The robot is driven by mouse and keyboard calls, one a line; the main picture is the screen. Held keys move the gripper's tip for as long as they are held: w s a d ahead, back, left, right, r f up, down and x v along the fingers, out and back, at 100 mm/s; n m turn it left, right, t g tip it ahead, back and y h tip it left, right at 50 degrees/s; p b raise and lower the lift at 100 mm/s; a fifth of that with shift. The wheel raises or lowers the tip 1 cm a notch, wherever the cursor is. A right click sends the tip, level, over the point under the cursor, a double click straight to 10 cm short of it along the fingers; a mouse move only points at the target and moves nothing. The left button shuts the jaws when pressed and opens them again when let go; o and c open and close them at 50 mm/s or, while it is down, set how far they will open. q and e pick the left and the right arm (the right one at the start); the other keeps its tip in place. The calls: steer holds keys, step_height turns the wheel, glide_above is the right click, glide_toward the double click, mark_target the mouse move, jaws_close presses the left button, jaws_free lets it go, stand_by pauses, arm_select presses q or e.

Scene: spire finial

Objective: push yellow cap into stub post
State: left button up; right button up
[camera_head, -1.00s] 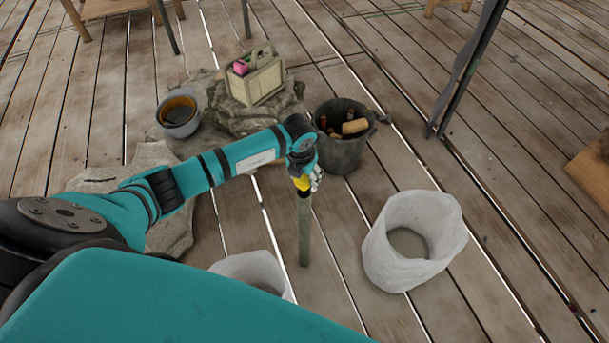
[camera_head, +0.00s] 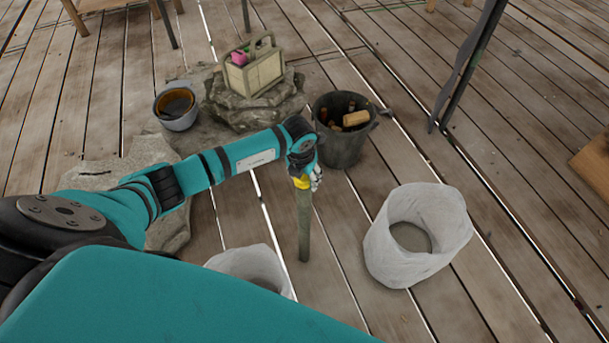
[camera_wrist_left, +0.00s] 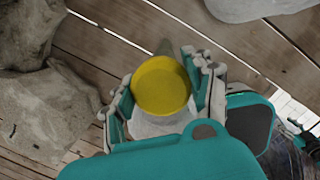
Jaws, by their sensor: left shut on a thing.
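The yellow cap (camera_head: 301,183) is between the fingers of my left gripper (camera_head: 308,180), at the top of the stub post (camera_head: 304,228). The post is a thin, upright grey-green post on the plank floor. In the left wrist view the round yellow face of the cap (camera_wrist_left: 161,85) fills the space between the two fingers of the left gripper (camera_wrist_left: 166,92), which are shut on it. The cap's underside and its joint with the post are hidden, so I cannot tell how deep it sits. My right gripper is not in view.
A white sack-like bucket (camera_head: 385,250) stands right of the post, and another (camera_head: 232,262) lies partly behind my arm. A dark bucket (camera_head: 340,150) with items stands behind the gripper.

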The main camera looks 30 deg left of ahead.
arm_select(q)
steer(key=shift+f, duration=0.3)
steer(key=o, duration=1)
steer(key=shift+o, duration=0.5)
steer(key=o, duration=0.4)
steer(key=shift+c, duration=0.2)
steer(key=shift+r, duration=0.15)
steer(key=shift+s+r+p, duration=0.25)
steer(key=shift+r+p, duration=1.05)
steer(key=shift+r, duration=0.15)
steer(key=shift+s+r+p, duration=0.25)
steer(key=shift+r+p, duration=1.1)
steer(key=shift+r, duration=0.05)
steer(key=shift+s+r+p, duration=0.25)
steer(key=shift+r+p, duration=1.05)
steer(key=shift+r, duration=0.15)
